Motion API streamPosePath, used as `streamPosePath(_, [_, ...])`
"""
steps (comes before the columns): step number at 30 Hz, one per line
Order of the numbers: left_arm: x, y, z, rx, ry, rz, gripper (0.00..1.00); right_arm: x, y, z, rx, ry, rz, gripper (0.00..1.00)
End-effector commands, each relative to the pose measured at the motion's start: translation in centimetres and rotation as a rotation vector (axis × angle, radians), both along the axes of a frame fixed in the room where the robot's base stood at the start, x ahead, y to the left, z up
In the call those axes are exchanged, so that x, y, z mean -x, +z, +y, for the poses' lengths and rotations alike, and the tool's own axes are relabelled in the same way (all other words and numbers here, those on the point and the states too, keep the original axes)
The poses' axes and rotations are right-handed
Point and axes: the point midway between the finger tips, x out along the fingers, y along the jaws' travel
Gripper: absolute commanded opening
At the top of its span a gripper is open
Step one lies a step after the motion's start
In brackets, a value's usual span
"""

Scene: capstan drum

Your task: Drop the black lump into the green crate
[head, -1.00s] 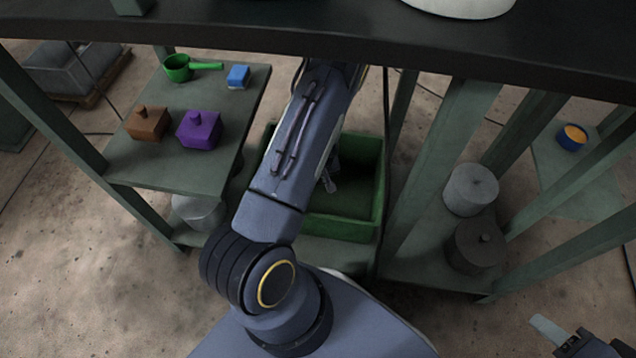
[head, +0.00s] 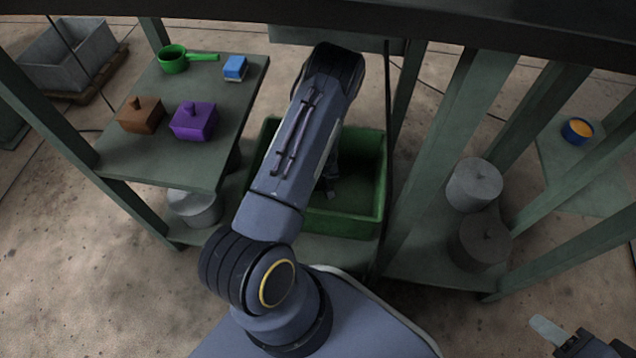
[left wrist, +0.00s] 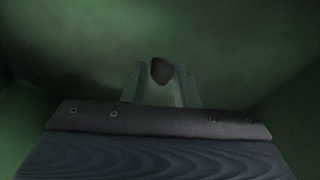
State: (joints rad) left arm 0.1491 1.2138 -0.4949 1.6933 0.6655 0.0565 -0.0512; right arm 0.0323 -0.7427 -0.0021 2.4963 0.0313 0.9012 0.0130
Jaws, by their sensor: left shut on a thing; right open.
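The green crate (head: 347,225) stands on a low shelf in the middle of the head view, partly hidden behind my left arm. My left gripper (head: 331,190) reaches down inside the crate, mostly hidden by the arm. In the left wrist view my left gripper (left wrist: 160,85) is shut on the black lump (left wrist: 161,71), a small dark rounded piece between the fingertips, with green crate walls all around. I cannot tell whether the lump touches the crate floor. My right gripper (head: 566,343) is at the bottom right corner of the head view, open and away from the crate.
A shelf at left holds a green pan (head: 173,60), a blue block (head: 235,67), a brown lidded box (head: 141,115) and a purple one (head: 193,121). Grey canisters (head: 474,185) stand right of the crate beyond a post. A dark beam (head: 450,25) crosses the top.

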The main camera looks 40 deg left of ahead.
Motion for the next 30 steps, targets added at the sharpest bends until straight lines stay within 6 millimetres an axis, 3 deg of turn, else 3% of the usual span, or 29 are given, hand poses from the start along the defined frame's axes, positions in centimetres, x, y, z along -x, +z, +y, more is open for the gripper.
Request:
streamPosePath(5, [0.0, -0.2, 0.0, 0.0, 0.0, 0.0, 0.05, 0.0, -0.2, 0.0, 0.0, 0.0, 0.0, 0.48])
streamPosePath(6, [0.0, -0.2, 0.0, 0.0, 0.0, 0.0, 0.31, 0.0, -0.2, 0.0, 0.0, 0.0, 0.0, 0.48])
streamPosePath(10, [0.0, -0.2, 0.0, 0.0, 0.0, 0.0, 0.48, 0.0, -0.2, 0.0, 0.0, 0.0, 0.0, 0.48])
streamPosePath(20, [0.0, 0.2, 0.0, 0.0, 0.0, 0.0, 0.48, 0.0, 0.2, 0.0, 0.0, 0.0, 0.0, 0.48])
streamPosePath(25, [0.0, 2.5, -0.1, 0.0, 0.0, -0.003, 0.48, 0.0, 1.8, 0.0, 0.0, 0.0, 0.0, 0.48])
streamPosePath(30, [0.3, 6.5, -0.6, 0.0, -0.001, -0.003, 0.48, 0.0, 3.5, 0.0, 0.0, 0.0, 0.0, 0.48])
